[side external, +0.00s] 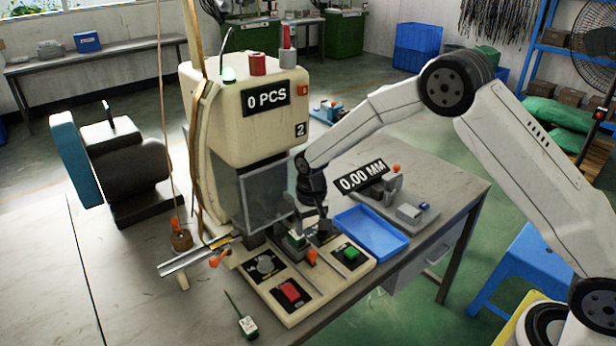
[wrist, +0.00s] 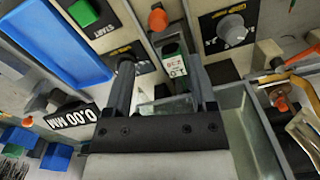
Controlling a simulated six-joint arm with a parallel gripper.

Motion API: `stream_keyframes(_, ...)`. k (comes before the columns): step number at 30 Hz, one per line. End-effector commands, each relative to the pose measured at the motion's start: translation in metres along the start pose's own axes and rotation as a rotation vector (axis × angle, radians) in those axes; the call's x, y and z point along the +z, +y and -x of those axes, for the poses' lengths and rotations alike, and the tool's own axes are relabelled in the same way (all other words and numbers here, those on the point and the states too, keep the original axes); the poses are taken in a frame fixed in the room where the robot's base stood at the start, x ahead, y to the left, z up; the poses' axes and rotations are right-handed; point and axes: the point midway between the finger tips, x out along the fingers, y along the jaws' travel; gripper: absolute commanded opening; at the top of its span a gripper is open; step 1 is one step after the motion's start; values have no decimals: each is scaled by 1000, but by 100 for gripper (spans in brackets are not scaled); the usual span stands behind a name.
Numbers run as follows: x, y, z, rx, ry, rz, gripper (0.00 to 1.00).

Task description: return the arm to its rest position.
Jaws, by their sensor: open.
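My gripper (side external: 324,230) hangs low over the control panel of the cream moulding machine (side external: 240,125), at the end of my arm reaching in from the right. In the wrist view my gripper (wrist: 160,70) shows its two dark fingers apart. A small green and white part (wrist: 173,62) shows between the fingers, below them. It also shows in the side view (side external: 296,240), just left of my gripper. I cannot tell whether a finger touches it. The machine's clear guard (side external: 265,200) is just left of my gripper.
The panel (side external: 330,268) carries a green button (side external: 351,253), a red button (side external: 290,291) and knobs. A blue tray (side external: 372,233) and a gauge marked 0.00 MM (side external: 362,177) stand to the right.

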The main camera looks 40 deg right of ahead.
Motion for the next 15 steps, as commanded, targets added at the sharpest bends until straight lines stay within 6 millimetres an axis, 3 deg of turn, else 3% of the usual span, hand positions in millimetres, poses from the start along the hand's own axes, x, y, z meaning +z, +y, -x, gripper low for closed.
stream_keyframes(9,1,1,1,-1,2,2,72)
stream_keyframes(15,10,8,14,-6,16,18,72)
